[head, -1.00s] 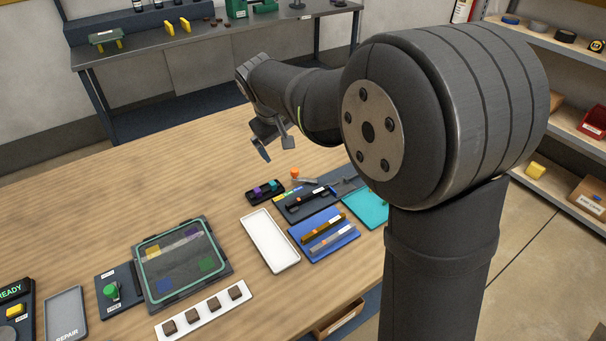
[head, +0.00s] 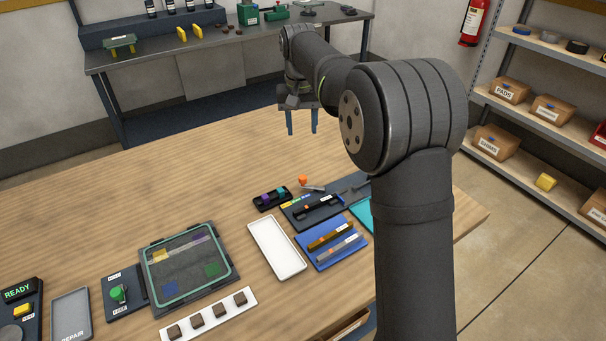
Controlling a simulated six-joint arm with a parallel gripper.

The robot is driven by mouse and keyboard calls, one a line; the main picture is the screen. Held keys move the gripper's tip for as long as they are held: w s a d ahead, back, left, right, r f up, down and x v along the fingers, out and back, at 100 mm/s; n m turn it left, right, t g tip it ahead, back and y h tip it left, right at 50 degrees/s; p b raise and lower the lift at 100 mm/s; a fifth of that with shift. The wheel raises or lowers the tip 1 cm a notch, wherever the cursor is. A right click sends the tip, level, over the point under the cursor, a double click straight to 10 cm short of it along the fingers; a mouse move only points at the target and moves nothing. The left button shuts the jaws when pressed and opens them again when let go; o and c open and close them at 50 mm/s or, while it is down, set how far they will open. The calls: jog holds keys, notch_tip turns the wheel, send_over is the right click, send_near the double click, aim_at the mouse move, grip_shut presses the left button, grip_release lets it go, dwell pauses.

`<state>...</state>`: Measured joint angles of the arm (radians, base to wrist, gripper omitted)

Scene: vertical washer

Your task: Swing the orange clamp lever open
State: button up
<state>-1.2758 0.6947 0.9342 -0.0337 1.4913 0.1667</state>
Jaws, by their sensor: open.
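The orange clamp lever shows as an orange knob (head: 303,180) beside a small grey metal arm (head: 315,187), at the back edge of a dark fixture (head: 298,214) on the wooden table. A dark bar lies across the fixture. The lever's exact angle is too small to tell. My gripper (head: 302,132) is open and empty, with its two blue-grey fingers pointing down. It hangs apart from the lever, above it in the picture. My arm hides part of the fixture's right side.
A small block holder (head: 272,198) sits left of the lever. A white tray (head: 277,248), a blue tray with bars (head: 315,259) and a teal mat (head: 361,212) lie close by. The table (head: 190,165) is clear at back left.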

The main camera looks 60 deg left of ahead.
send_near(302, 177)
jog(key=shift+m, duration=0.3)
jog(key=f, duration=0.8)
jog(key=shift+w+f, duration=0.25)
jog(key=shift+f, duration=0.1)
jog(key=shift+c, duration=0.5)
jog(key=shift+a, duration=0.1)
grip_shut()
